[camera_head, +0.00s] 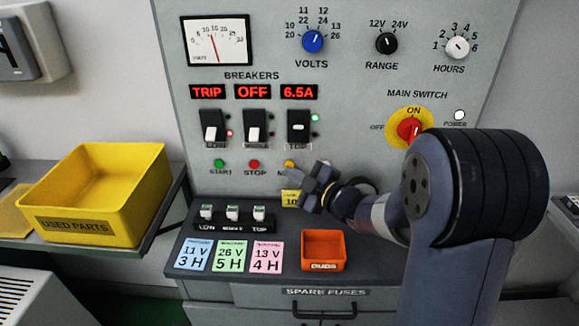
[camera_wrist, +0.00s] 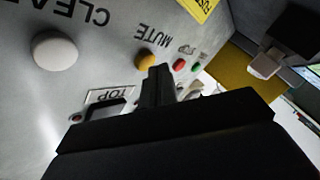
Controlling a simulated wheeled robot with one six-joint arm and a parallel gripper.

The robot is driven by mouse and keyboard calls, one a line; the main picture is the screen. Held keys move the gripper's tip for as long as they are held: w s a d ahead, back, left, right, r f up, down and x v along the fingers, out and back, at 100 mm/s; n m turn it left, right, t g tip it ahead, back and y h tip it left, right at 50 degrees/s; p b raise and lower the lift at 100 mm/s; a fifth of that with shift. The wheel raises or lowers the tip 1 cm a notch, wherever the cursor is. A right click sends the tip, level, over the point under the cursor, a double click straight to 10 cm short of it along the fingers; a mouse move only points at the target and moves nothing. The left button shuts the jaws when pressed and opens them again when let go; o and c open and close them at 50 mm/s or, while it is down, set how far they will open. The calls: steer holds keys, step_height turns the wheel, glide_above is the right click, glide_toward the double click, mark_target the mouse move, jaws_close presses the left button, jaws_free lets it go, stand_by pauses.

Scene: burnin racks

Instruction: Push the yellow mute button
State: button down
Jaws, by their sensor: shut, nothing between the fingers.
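My gripper is shut and empty, close to the panel, just below and right of the button. In the wrist view the yellow mute button (camera_wrist: 146,61) shows under the upside-down word MUTE. The fingertips of my gripper (camera_wrist: 161,70) appear right beside it there. Whether they touch it I cannot tell.
A large white CLEAR button (camera_wrist: 54,50) is beside the mute button. Red stop (camera_head: 254,164) and green start (camera_head: 219,163) buttons are left of it. Breaker switches (camera_head: 255,127) are above. Below, the bench holds fuses (camera_head: 232,213) and an orange bin (camera_head: 323,266).

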steer(key=shift+w, duration=0.4)
stand_by(0.4)
stand_by(0.4)
steer(key=shift+s+b, duration=0.35)
steer(key=shift+s, duration=0.5)
steer(key=s+b, duration=0.1)
steer(key=s, duration=0.4)
steer(key=shift+a, duration=0.15)
stand_by(0.4)
